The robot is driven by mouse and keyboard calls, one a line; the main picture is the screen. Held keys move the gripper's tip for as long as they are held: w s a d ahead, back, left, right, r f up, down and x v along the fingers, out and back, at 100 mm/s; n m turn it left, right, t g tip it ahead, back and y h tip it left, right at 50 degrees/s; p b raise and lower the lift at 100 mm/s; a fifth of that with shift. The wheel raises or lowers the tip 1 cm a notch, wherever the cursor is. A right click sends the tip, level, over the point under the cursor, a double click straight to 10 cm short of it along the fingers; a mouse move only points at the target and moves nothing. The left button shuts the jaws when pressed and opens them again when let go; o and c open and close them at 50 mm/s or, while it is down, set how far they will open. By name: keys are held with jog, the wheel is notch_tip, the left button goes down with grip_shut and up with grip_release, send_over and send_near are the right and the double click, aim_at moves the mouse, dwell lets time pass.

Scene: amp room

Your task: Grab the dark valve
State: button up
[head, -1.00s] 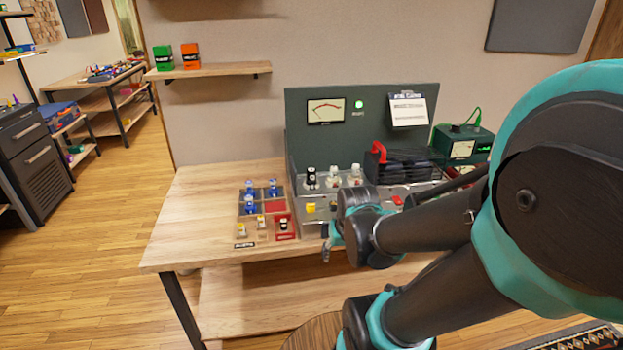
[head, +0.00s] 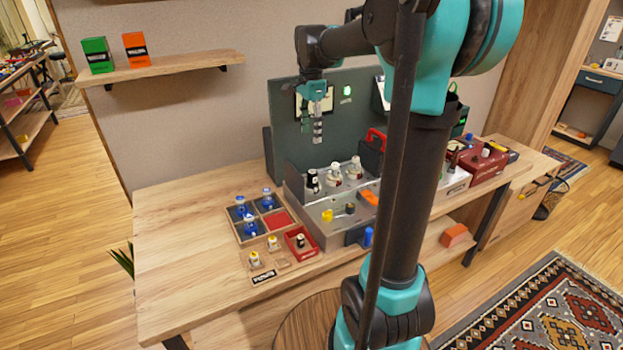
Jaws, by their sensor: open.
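A dark valve (head: 312,181) with a pale band stands upright at the left end of a row on the grey test unit (head: 333,209). Two white-topped valves (head: 345,173) stand to its right in the same row. A smaller dark-topped piece (head: 300,241) sits in a small red tray at the unit's front left. My gripper (head: 312,136) points down above the dark valve, in front of the green back panel. It is open and empty, apart from the valve.
A wooden tray (head: 234,228) with blue-topped valves and a red compartment stands left of the unit. Small white-and-yellow pieces (head: 272,242) sit in front. A red-handled dark box (head: 371,152) stands to the right. The table's left side is clear.

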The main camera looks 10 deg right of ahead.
aim_at(312, 172)
notch_tip(312, 172, down, 11)
jog(key=shift+r, duration=0.1)
jog(key=shift+s+d+f, duration=0.1)
jog(key=shift+s+f, duration=0.15)
jog(key=shift+f, duration=1.1)
jog(key=shift+s+f, duration=0.2)
jog(key=shift+f, duration=1.1)
jog(key=c, duration=1.3)
jog(key=shift+o, duration=0.2)
